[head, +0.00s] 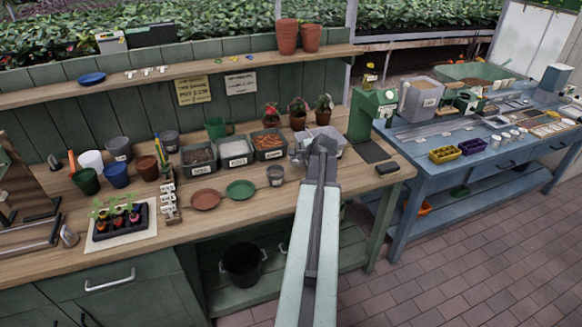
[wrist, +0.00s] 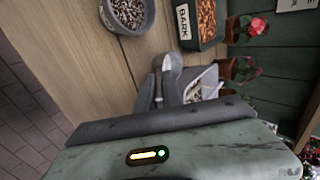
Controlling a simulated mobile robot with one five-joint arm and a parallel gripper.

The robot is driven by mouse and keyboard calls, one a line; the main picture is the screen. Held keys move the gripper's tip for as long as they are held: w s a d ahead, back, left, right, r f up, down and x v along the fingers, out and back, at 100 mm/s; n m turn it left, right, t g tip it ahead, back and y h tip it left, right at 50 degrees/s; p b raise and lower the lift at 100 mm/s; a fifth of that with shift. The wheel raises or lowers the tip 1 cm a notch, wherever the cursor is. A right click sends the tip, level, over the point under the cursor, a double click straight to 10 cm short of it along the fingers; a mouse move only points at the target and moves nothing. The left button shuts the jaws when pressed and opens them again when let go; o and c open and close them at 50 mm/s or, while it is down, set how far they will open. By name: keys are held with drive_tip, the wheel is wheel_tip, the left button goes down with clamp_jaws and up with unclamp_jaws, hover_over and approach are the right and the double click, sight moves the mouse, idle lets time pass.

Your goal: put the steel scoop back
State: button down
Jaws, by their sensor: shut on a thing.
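My gripper (head: 322,146) is over the right end of the wooden potting bench, at a pale open tub (head: 333,137). The pale tub also shows in the wrist view (wrist: 210,78), just beyond the fingers, with light and dark bits inside.
A grey pot of gravel (head: 276,174) stands left of my gripper. The bark bin (head: 269,152) stands behind it beside other labelled bins. Potted red flowers (head: 271,111) line the back. Bare wood (head: 225,222) runs along the front.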

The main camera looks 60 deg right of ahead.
wheel_tip(320, 180, down, 4)
drive_tip(key=b, duration=0.4)
drive_tip(key=shift+d, duration=0.15)
drive_tip(key=shift+w+r, duration=0.2)
drive_tip(key=shift+r, duration=0.05)
drive_tip(key=shift+a+f, duration=0.2)
drive_tip(key=c, duration=1.5)
unclamp_jaws()
drive_tip(key=shift+r, duration=0.1)
drive_tip(key=shift+r+p, duration=0.2)
drive_tip(key=shift+p, duration=0.15)
drive_tip(key=p+v, duration=0.8)
drive_tip(key=v, duration=0.3)
drive_tip(key=shift+s+a+r, duration=0.15)
drive_tip(key=shift+s+r, duration=0.1)
